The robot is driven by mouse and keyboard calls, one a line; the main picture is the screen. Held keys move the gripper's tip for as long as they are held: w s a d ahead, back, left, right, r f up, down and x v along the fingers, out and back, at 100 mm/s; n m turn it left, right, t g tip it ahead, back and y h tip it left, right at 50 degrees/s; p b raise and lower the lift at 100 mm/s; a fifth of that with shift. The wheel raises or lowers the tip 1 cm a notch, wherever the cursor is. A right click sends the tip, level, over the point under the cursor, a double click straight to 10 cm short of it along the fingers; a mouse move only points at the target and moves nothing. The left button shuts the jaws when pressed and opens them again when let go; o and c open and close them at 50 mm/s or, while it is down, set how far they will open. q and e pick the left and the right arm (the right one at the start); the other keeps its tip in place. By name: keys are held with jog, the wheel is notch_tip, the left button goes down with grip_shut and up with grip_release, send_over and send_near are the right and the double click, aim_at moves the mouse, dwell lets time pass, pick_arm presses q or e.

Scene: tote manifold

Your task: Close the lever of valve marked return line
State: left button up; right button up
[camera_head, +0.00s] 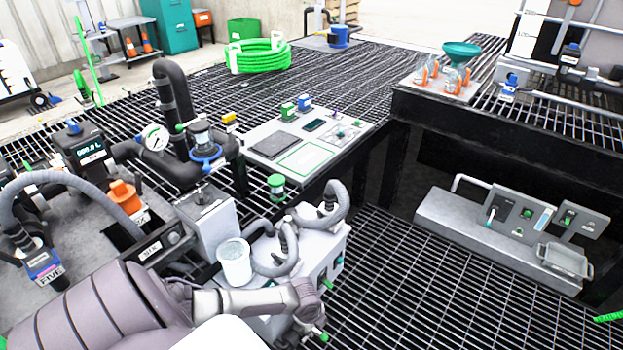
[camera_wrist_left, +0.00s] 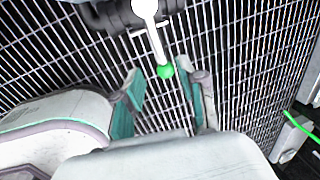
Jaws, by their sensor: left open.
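In the left wrist view, a pale lever (camera_wrist_left: 152,30) with a green ball end (camera_wrist_left: 165,71) hangs from a dark pipe (camera_wrist_left: 112,15) at the top. My left gripper (camera_wrist_left: 160,84) is open, with its teal-padded fingers on either side of the ball end. I cannot tell whether either finger touches it. In the head view my left gripper (camera_head: 308,318) is low in the centre, beside the grey box (camera_head: 312,268) with hoses and green-tipped handles. No return line label is readable. My right gripper is out of view.
A white cup (camera_head: 235,262) stands on the equipment beside my left forearm. Grey hoses (camera_head: 335,208) arch above the box. A pale board (camera_head: 297,148) with small parts lies behind. Open grating (camera_head: 430,290) lies to the right, with a low grey panel unit (camera_head: 470,222) beyond.

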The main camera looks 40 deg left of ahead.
pick_arm(q)
notch_tip(320, 180, up, 6)
jog(key=s, duration=0.1)
jog(key=shift+s, duration=0.15)
jog(key=shift+d, duration=0.1)
dwell(0.4)
jog(key=s+d+f+n, duration=0.6)
jog(key=s+f+n, duration=0.1)
jog(key=s+f, duration=0.2)
jog(key=s+d+f+n, duration=0.6)
jog(key=s+f+n, duration=0.1)
jog(key=s+f, duration=0.25)
jog(key=s+a+r+g+p, duration=0.1)
jog(key=s+r+p, duration=0.5)
jog(key=s+p, duration=0.6)
jog(key=shift+s+a+r+p, duration=0.15)
jog(key=shift+a+p, duration=0.3)
jog(key=shift+p, duration=0.45)
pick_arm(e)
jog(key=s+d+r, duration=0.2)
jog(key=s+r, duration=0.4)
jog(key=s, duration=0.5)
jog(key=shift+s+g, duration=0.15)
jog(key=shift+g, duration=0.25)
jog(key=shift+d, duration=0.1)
